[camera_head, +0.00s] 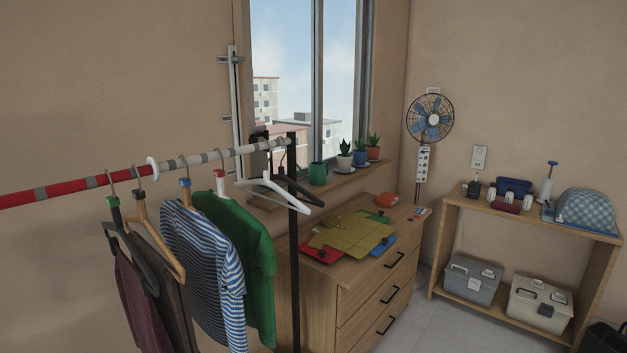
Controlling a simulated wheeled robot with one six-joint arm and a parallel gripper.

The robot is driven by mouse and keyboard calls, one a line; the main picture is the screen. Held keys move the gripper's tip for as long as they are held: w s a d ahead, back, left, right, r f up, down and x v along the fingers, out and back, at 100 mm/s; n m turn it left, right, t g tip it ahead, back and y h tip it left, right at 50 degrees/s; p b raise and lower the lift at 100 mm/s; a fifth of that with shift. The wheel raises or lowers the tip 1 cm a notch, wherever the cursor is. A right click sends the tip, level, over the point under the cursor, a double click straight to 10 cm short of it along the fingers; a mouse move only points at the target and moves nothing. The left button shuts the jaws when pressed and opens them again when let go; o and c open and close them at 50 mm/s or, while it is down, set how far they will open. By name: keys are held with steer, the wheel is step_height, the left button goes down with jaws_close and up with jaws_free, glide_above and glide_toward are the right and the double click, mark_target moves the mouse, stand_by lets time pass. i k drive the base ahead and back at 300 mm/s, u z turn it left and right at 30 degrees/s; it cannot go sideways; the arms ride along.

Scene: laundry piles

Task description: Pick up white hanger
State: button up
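An empty white hanger (273,193) hangs near the right end of a clothes rail (212,156). A dark empty hanger (307,196) hangs close beside it on the right, and the two partly overlap in the picture. To the left a green shirt (251,240) and a blue and white striped shirt (199,256) hang on the same rail. My gripper is not recognisable in this view, so its opening and place are hidden.
A dark upright post (294,255) carries the rail's right end. More dark garments (170,290) hang at left. A wooden drawer chest (350,280) with folders stands behind the post. A shelf (447,225) with boxes stands at right. Some floor (440,325) between them is clear.

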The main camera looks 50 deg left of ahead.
mark_target(266, 182)
steer(key=u, duration=0.15)
steer(key=i, duration=1.7)
steer(key=u, duration=0.85)
steer(key=i, duration=0.9)
steer(key=u, duration=1.7)
steer(key=i, duration=0.7)
steer(key=u, duration=0.55)
